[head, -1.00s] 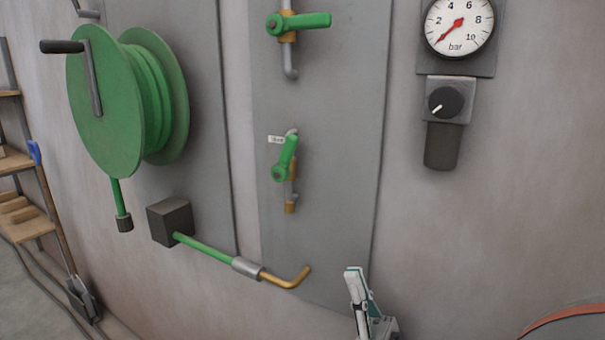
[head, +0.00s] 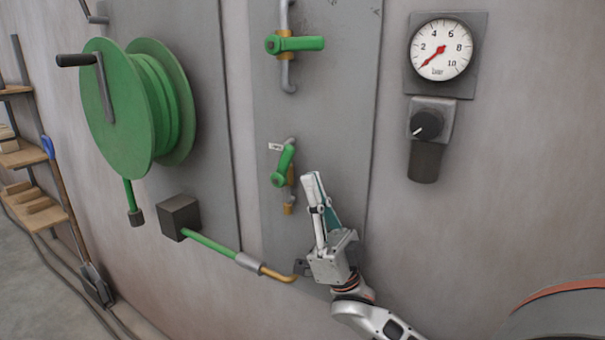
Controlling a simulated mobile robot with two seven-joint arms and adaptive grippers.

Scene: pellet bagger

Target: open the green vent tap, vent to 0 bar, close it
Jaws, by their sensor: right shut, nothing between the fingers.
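A green-handled tap (head: 282,167) with a small label is low on the grey wall panel; the label's text is too small to read. Its handle stands nearly upright, leaning slightly right, along its pipe. A second green-handled tap (head: 294,44) sits above it with its handle level, across its pipe. The pressure gauge (head: 441,49) has its red needle pointing lower left, below the 2, near the scale's low end. My right gripper (head: 312,182) is shut and empty, pointing up, just right of the lower tap and apart from it in the picture. My left gripper is not in view.
A green hose reel (head: 125,105) is on the left, with a hose ending in a brass pipe (head: 278,274) below the lower tap. A dark regulator knob (head: 427,125) is under the gauge. Wooden shelves (head: 30,205) stand far left. The wall below the regulator is clear.

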